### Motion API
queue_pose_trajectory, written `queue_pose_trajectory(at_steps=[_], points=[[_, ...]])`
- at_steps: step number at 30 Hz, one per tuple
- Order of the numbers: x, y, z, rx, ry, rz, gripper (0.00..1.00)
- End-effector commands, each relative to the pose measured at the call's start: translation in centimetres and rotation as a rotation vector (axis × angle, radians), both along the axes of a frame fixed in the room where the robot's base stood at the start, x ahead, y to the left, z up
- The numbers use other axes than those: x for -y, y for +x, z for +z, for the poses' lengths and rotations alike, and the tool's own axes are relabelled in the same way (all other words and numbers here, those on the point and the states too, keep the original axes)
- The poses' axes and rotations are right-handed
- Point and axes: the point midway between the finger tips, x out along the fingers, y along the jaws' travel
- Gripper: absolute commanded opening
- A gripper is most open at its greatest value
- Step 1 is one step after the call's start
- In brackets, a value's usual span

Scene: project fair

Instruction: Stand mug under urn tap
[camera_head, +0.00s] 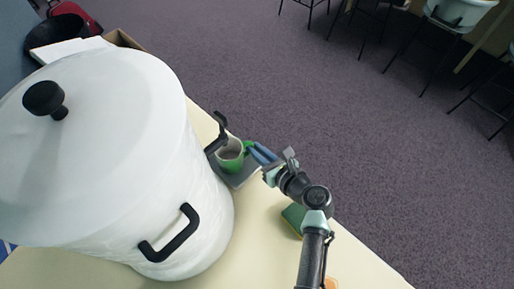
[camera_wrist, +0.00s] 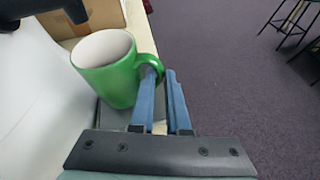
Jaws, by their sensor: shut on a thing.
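A green mug (camera_head: 230,155) with a pale inside stands upright at the grey drip tray (camera_head: 241,176) beside the large white urn (camera_head: 120,150). The urn's black tap (camera_head: 218,130) juts out just above and behind the mug in the head view. My gripper (camera_head: 262,153) is shut on the mug's handle, from the right side. In the wrist view the blue fingers of my gripper (camera_wrist: 163,100) close around the handle of the mug (camera_wrist: 110,68). Whether the mug's base touches the tray cannot be told.
A green sponge (camera_head: 293,217) lies on the cream table (camera_head: 255,240) near my arm. Right of the table edge is open carpet (camera_head: 330,120) with stools (camera_head: 455,20) farther off.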

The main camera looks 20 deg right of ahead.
Motion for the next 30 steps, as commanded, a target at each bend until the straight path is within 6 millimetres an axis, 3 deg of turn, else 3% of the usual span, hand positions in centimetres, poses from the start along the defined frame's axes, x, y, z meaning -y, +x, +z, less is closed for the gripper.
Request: queue_pose_trajectory(at_steps=[6, 7, 11, 21, 26, 30], points=[[0.0, 0.0, -0.4, 0.002, 0.000, 0.000, 0.00], [0.0, 0.0, -0.4, 0.000, 0.000, 0.000, 0.19], [0.0, 0.0, -0.3, 0.000, 0.000, 0.000, 0.43], [0.0, 0.0, 0.3, 0.001, 0.000, 0.000, 0.44], [0.5, -2.0, 0.9, 0.001, 0.001, -0.004, 0.44], [1.1, -4.7, 2.0, 0.001, 0.000, -0.004, 0.44]])
